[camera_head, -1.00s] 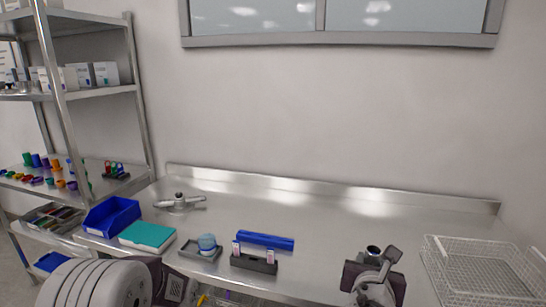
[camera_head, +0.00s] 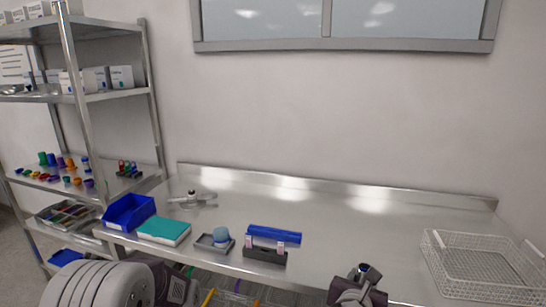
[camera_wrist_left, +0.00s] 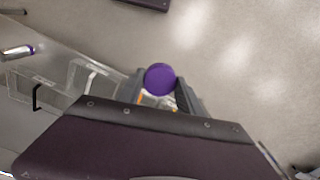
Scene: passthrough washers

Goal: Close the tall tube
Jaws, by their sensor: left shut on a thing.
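My left gripper (camera_wrist_left: 160,88) is shut on a round purple cap (camera_wrist_left: 161,78), seen end-on between the fingertips in the left wrist view. What lies below the cap is mostly hidden. In the head view only the rear of my left gripper shows at the bottom left; its fingers are out of frame. My right gripper (camera_head: 361,278) is at the bottom edge, right of centre, and its jaws are unclear. I cannot identify the tall tube for certain.
The steel counter holds a blue bin (camera_head: 128,211), a teal box (camera_head: 164,231), a small grey tray (camera_head: 207,246) with a blue round item, a dark rack (camera_head: 264,254), a blue bar (camera_head: 274,234) and a wire basket (camera_head: 482,265). Coloured caps lie on the left shelf. The counter's middle back is clear.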

